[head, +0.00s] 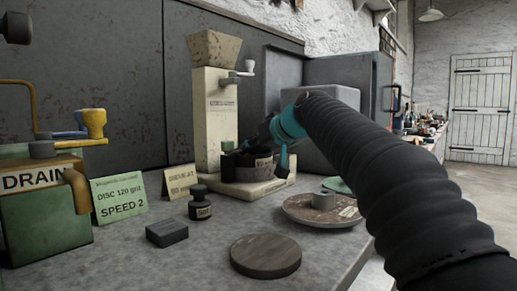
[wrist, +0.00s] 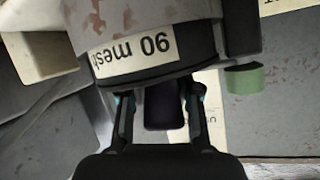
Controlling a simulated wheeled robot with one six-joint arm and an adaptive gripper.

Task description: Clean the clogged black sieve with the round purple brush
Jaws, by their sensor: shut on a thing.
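The black sieve (head: 247,163) sits low against the front of the cream machine in the head view. In the wrist view the sieve (wrist: 150,69) fills the upper middle, with a pale "90 mesh" label on its dark side. A grey, brown-blotched surface shows above that label. My gripper (wrist: 162,95) is beside the sieve's rim, shut on a dark, purplish piece (wrist: 165,110). In the head view my gripper (head: 277,150) is partly hidden by my own arm.
The cream machine (head: 213,120) with a hopper stands behind the sieve. The green drain box (head: 45,215) is at left.

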